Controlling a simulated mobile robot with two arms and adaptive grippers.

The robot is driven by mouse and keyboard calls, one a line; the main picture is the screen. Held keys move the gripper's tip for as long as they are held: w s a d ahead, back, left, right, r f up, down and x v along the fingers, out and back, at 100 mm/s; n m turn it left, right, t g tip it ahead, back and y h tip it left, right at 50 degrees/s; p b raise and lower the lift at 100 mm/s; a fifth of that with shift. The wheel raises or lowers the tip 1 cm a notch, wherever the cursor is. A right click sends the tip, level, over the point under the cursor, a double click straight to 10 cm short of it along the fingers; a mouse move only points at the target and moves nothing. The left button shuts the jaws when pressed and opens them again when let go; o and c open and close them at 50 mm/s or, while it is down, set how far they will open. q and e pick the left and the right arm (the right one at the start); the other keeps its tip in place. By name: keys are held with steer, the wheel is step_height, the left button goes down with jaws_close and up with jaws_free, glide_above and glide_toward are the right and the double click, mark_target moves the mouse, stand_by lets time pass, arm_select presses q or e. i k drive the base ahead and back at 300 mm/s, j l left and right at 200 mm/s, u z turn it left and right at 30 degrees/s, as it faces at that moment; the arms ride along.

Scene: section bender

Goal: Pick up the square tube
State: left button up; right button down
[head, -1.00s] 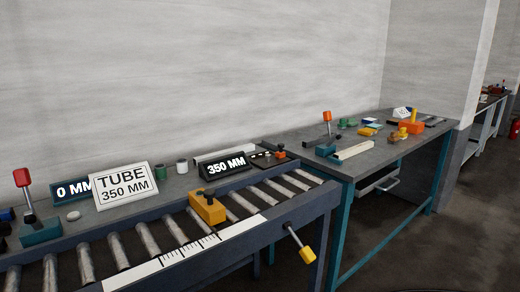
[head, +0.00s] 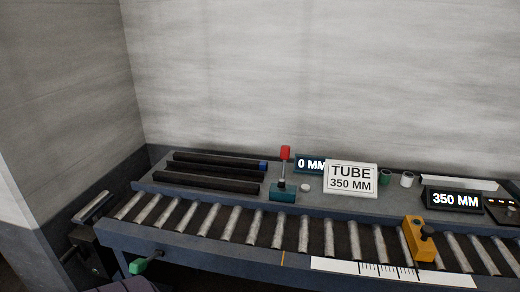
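Three long dark bars lie side by side on the grey back shelf (head: 160,187) of the roller bench, at the left: a rear bar (head: 215,159), a middle bar (head: 215,171) and a front bar (head: 205,182). A blue patch (head: 262,165) shows at the right end of the rear bar. I cannot tell from here which of them is the square tube, as their end shapes are too small to read. Neither of my grippers shows in the head view.
The roller conveyor (head: 250,225) runs along the front, with a yellow stop block (head: 418,238) and a white scale (head: 385,273). A red-knobbed lever (head: 284,175) and a "TUBE 350 MM" sign (head: 350,178) stand right of the bars. The rollers before the bars are clear.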

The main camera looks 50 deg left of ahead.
mark_target(262, 166)
steer(key=u, duration=1.95)
